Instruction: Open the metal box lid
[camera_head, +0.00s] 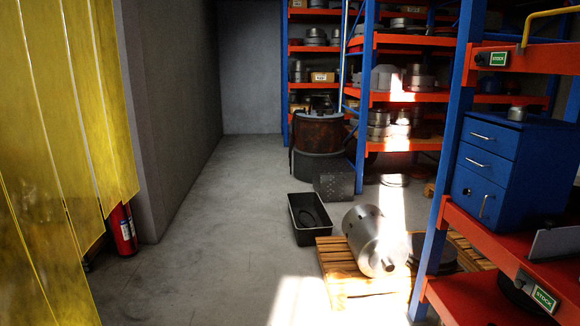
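A dark grey box (335,183) with a dotted front stands on the floor in the middle distance, in front of a dark drum. Its top looks closed, but it is too small and dim to make out a lid. A blue metal cabinet (511,165) with drawer fronts and silver handles stands on the orange shelf at the right. Its visible drawers look shut, and a small grey metal part (517,114) sits on its top. I cannot tell which of the two is the task's metal box. Neither of my grippers is in view.
A black open tray (311,219) lies on the floor. A wooden pallet (340,285) bears a large steel cylinder (374,241). Blue-and-orange racks (440,222) line the right. Yellow strip curtains (50,150) and a red extinguisher (122,232) are at the left. The central floor is clear.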

